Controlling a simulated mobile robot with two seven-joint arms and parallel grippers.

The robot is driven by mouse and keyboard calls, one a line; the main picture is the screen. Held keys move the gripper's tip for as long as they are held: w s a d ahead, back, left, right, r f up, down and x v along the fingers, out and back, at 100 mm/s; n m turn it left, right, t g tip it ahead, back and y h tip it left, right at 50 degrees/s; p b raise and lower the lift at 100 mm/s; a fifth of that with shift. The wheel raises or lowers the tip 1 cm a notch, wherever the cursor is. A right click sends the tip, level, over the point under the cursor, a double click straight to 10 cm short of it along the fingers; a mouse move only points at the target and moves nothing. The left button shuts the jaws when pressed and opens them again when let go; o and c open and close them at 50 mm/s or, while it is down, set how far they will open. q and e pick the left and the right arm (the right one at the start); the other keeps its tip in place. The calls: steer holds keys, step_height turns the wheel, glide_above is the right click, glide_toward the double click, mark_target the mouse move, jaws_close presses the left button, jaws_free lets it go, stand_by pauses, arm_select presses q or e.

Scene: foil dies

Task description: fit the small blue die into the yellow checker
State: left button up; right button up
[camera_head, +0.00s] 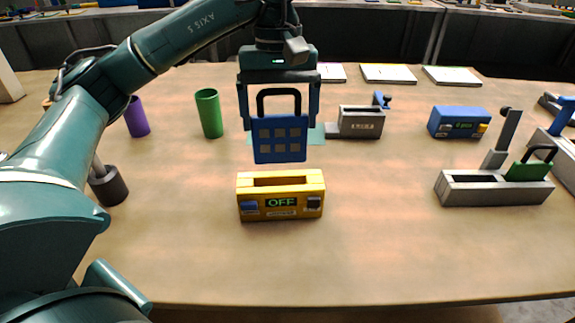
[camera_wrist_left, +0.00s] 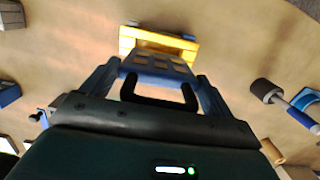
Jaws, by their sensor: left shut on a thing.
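The small blue die (camera_head: 280,152) is a blue plate with a grid of grey-brown squares and a black loop handle. My left gripper (camera_head: 279,118) is shut on it from both sides and holds it upright in the air. The die also shows in the left wrist view (camera_wrist_left: 158,66), with its handle towards the gripper (camera_wrist_left: 155,90). The yellow checker (camera_head: 280,199) stands on the table below and nearer in the head view, with an empty long slot on top and a green "OFF" display. It shows beyond the die in the wrist view (camera_wrist_left: 128,42). My right gripper is not in view.
A grey device (camera_head: 360,122) stands behind, right of the die. A blue box (camera_head: 459,122) and a grey press-like device (camera_head: 490,190) stand at right. Green (camera_head: 209,114) and purple (camera_head: 137,117) cups stand at left. The table in front of the checker is clear.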

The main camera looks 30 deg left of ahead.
mark_target(280, 163)
arm_select(q)
steer(key=f, duration=0.3)
steer(key=shift+s+f+b, duration=0.2)
steer(key=shift+b, duration=0.1)
steer(key=shift+f, duration=0.5)
step_height(280, 163, down, 3)
steer(key=shift+f, duration=0.1)
steer(key=shift+w+f, duration=0.1)
steer(key=shift+f, duration=0.1)
steer(key=o, duration=1.1)
